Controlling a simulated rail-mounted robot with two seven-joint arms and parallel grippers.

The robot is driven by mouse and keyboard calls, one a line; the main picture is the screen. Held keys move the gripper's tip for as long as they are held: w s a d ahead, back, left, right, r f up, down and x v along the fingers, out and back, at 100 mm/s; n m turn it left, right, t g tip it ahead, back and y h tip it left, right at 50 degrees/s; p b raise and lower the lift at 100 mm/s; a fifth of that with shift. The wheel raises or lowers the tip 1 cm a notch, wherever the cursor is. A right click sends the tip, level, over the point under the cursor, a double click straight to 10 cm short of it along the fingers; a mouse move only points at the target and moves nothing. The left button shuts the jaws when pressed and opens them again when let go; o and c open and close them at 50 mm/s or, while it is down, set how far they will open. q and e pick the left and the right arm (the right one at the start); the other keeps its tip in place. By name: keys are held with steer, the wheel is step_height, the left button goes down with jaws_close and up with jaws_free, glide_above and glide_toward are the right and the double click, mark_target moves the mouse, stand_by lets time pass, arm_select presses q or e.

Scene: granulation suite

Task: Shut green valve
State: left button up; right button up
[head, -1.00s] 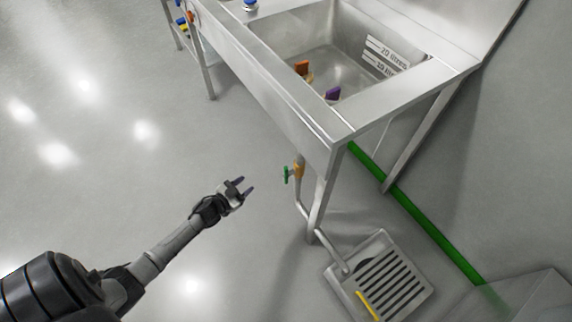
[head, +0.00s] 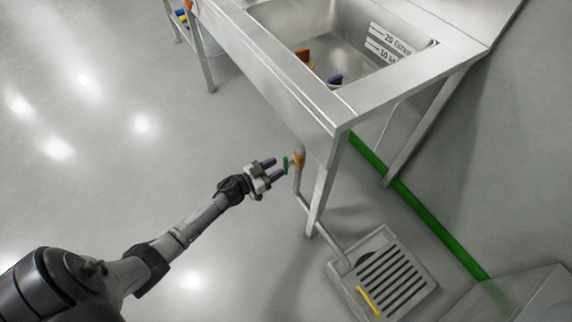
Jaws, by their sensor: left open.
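The green valve handle (head: 286,164) sits on a brass-coloured valve body (head: 299,160), on the grey drain pipe beneath the front corner of the steel sink table. My left gripper (head: 272,169) is open, with its two dark fingertips pointing right at the green handle. The fingertips are very close to the handle; I cannot tell whether they touch it. My right gripper is not in view.
The steel sink table (head: 345,113) stands above and right of the valve, with a leg (head: 321,190) just beside it. The pipe runs down to a floor drain grate (head: 393,279) with a yellow handle (head: 368,300). The floor at left is clear.

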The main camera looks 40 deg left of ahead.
mark_target(284, 163)
arm_select(q)
steer(key=shift+b+x, duration=0.7)
steer(key=shift+x, duration=1.6)
steer(key=shift+c, duration=0.3)
jaws_close()
